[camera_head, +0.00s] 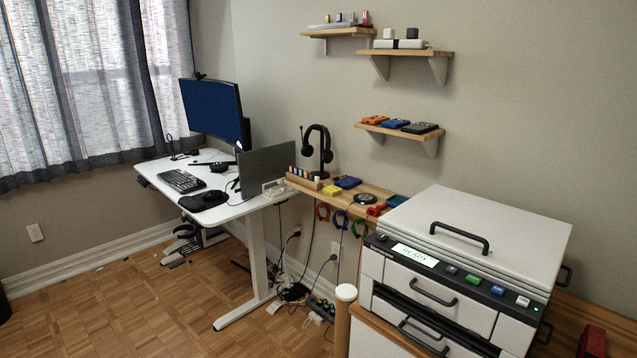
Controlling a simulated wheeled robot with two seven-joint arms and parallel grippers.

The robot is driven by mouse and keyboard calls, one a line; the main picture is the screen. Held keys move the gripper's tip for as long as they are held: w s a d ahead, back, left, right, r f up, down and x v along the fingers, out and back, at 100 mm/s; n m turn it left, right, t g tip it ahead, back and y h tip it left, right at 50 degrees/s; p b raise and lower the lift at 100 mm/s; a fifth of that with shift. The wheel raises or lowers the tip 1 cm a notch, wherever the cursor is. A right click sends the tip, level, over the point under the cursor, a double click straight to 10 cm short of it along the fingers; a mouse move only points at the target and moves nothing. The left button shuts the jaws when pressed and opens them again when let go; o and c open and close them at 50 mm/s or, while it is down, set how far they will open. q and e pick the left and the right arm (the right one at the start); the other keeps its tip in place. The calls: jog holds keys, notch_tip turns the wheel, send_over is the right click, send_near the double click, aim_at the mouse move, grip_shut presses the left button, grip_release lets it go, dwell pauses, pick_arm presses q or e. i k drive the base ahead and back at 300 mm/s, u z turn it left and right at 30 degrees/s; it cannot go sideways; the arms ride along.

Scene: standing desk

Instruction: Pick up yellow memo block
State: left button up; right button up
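A small yellow block (331,190), which looks like the yellow memo block, sits on the low wooden wall shelf (378,197) to the right of the white desk. A dark blue item (348,182) lies just behind it to the right, and a rack of small colored pieces (305,179) stands to its left. Nothing seems to cover the yellow block. Neither of my grippers is in view.
A large white machine (475,240) with drawers stands in the right foreground. A black headset (318,143) stands behind the block. The white desk (158,167) holds a monitor, keyboard and laptop. Cables hang below the shelf; the wooden floor (120,290) at left is mostly clear.

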aim_at(332, 190)
jog(key=u, duration=0.45)
jog(key=i, duration=2.7)
jog(key=u, duration=0.1)
